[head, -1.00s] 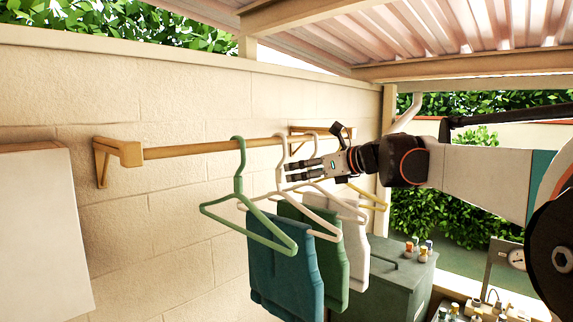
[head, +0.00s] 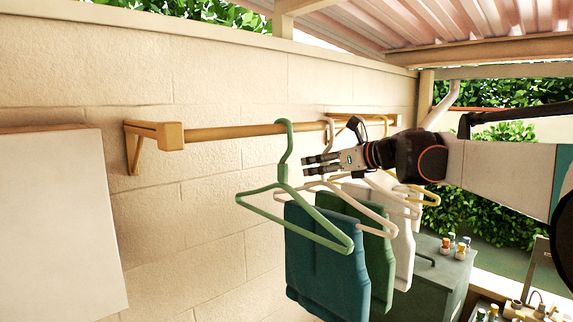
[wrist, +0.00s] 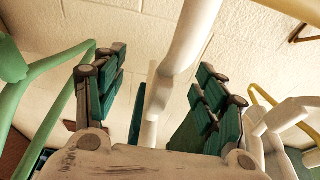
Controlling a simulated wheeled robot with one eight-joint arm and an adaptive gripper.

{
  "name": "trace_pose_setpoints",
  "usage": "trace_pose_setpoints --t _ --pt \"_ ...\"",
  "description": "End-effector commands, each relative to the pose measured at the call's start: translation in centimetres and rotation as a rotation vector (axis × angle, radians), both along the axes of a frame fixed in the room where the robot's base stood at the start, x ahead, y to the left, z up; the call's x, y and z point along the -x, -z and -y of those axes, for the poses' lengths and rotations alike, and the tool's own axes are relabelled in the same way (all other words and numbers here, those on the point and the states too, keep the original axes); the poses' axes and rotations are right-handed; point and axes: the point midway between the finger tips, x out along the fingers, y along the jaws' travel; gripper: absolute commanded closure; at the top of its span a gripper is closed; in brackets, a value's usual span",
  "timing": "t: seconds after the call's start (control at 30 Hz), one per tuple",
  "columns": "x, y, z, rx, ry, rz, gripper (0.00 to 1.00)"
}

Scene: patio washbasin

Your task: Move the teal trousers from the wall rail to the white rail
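The teal trousers (head: 325,262) hang below the wooden wall rail (head: 235,131), seemingly from the front cream-white hanger (head: 350,206). An empty green hanger (head: 284,170) hangs in front of them and overlaps their top. My gripper (head: 318,165) is at hook height below the rail, just behind the green hanger's neck. In the wrist view my gripper (wrist: 162,70) is open. The white hanger's neck (wrist: 186,50) stands between its teal-padded fingers, with gaps on both sides. The green hanger also shows at left in the wrist view (wrist: 55,95). The white rail cannot be made out.
Green trousers (head: 378,250) and white trousers (head: 403,262) hang close behind the teal ones, with a yellow hanger (head: 420,197) farther back. A dark green cabinet (head: 440,280) stands below at right. A white panel (head: 60,220) is at left. The wall between is bare.

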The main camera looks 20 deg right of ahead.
Motion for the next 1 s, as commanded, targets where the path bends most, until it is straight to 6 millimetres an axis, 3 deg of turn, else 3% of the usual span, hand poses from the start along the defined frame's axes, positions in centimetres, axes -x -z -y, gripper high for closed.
trace_pose_setpoints --t 0.03,0.2,0.27,0.57,1.0 --pt "0.0 0.0 0.0 0.0 0.0 0.0 0.51" --pt "0.0 0.0 0.0 0.0 0.0 0.0 0.9" --pt "0.0 0.0 0.0 0.0 0.0 0.0 1.0" --pt "0.0 -0.2 0.0 -0.001 0.0 0.001 1.0" --pt "0.0 -2.1 0.0 0.0 0.0 0.001 1.0"
